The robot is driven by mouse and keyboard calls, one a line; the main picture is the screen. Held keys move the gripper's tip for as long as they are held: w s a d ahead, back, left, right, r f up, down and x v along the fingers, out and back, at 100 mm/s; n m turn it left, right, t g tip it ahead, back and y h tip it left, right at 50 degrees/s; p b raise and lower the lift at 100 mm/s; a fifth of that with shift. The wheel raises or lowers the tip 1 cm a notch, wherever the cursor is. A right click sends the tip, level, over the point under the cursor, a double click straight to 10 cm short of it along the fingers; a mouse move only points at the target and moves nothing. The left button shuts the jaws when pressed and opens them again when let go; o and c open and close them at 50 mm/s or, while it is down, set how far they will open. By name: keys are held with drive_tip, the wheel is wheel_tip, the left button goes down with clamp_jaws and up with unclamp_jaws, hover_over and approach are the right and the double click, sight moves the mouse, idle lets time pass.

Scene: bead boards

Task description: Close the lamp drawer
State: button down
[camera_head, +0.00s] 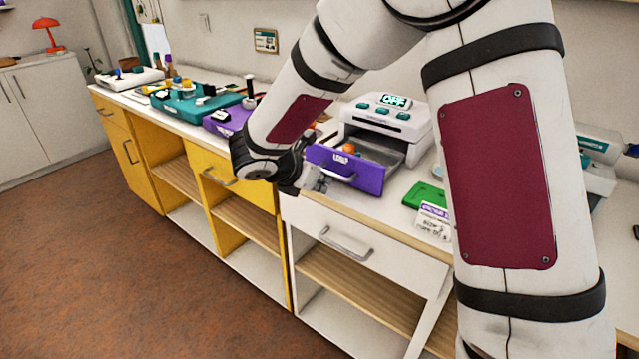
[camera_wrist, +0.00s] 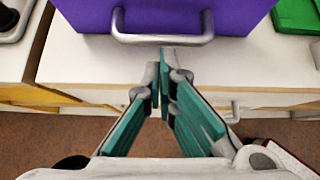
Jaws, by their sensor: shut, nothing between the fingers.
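The lamp drawer is the purple-fronted drawer (camera_head: 346,172) of a white countertop device (camera_head: 388,122) with an "OFF" display. It stands pulled out, with an orange round thing visible inside it. Its front fills the top of the wrist view (camera_wrist: 165,14), with a grey bar handle (camera_wrist: 163,40) across it. My gripper (camera_wrist: 164,62) is shut and empty, its fingertips just in front of the handle near its middle. Whether they touch the handle I cannot tell. In the head view my gripper (camera_head: 318,182) is at the left part of the drawer front, partly hidden by my arm.
A green block (camera_head: 424,195) and a printed card (camera_head: 434,222) lie on the counter right of the drawer. A teal case (camera_head: 195,105) and a purple box (camera_head: 226,118) sit to the left. Closed cabinet drawers with handles (camera_head: 345,243) are below the counter edge.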

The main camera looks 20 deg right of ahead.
sight(357, 154)
drive_tip(key=w+d, duration=0.3)
drive_tip(key=d, duration=0.1)
drive_tip(key=w+d, duration=0.3)
drive_tip(key=d, duration=0.1)
drive_tip(key=w+d+p, duration=0.1)
drive_tip(key=w+d, duration=0.2)
drive_tip(key=d, duration=0.2)
drive_tip(key=shift+w, duration=0.25)
drive_tip(key=shift+d, duration=0.1)
